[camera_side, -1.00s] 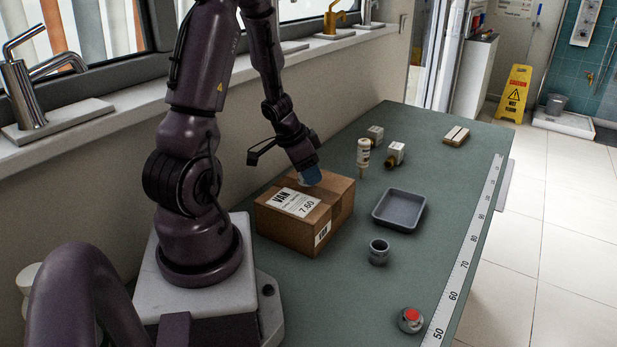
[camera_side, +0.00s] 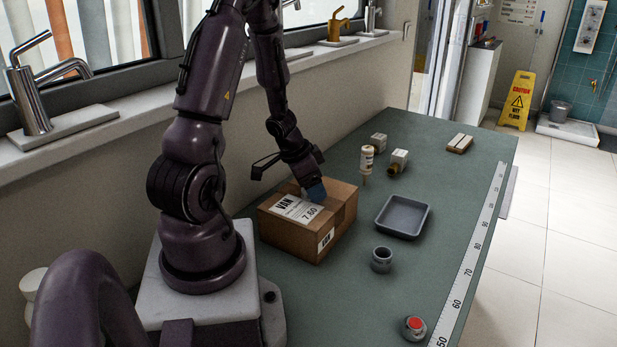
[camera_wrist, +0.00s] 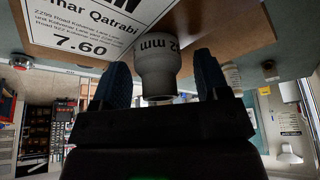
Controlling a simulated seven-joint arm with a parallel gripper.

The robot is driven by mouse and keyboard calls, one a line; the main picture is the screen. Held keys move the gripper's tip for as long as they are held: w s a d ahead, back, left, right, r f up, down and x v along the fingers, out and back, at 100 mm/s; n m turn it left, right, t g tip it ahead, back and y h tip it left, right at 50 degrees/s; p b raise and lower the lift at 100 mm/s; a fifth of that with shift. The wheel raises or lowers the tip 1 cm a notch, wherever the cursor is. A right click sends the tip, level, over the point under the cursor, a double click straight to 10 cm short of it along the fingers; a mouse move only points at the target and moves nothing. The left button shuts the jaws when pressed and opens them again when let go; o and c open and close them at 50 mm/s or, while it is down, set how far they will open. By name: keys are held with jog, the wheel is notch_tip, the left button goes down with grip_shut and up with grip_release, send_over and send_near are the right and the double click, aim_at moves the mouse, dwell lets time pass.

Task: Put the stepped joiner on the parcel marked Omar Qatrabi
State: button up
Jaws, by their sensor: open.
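The parcel (camera_side: 325,222) is a brown cardboard box on the green bench. Its white label, reading "...mar Qatrabi" and "7.60" in the wrist view (camera_wrist: 90,25), faces up. The stepped joiner (camera_wrist: 158,62) is a grey fitting with a wide collar and narrower end, marked "mm". It is at the parcel's top, beside the label. My gripper (camera_wrist: 160,84) is open, with one blue finger on each side of the joiner and visible gaps to it. In the side view my gripper (camera_side: 314,192) is low at the parcel's top and mostly hides the joiner.
A grey tray (camera_side: 427,222) lies right of the parcel, with a grey round fitting (camera_side: 381,260) in front of it. A bottle (camera_side: 367,160), white-and-brass fittings (camera_side: 399,158) and a red-topped button (camera_side: 414,327) stand on the bench. A measuring strip (camera_side: 470,265) runs along the right edge.

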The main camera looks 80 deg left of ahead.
jog(key=a+v, duration=0.1)
jog(key=v, duration=1.1)
jog(key=w+d+r+m+h, duration=0.1)
jog(key=w+d+r, duration=0.2)
jog(key=d, duration=0.3)
jog(key=w+d+r, duration=0.3)
jog(key=d+r, duration=0.1)
jog(key=d, duration=0.2)
jog(key=s+d+r, duration=0.1)
jog(key=d+r, duration=0.2)
jog(key=d, duration=0.4)
jog(key=s+d+r+t, duration=0.1)
jog(key=s+d+r, duration=0.1)
jog(key=d, duration=0.5)
jog(key=shift+s+r, duration=0.25)
jog(key=shift+r, duration=0.35)
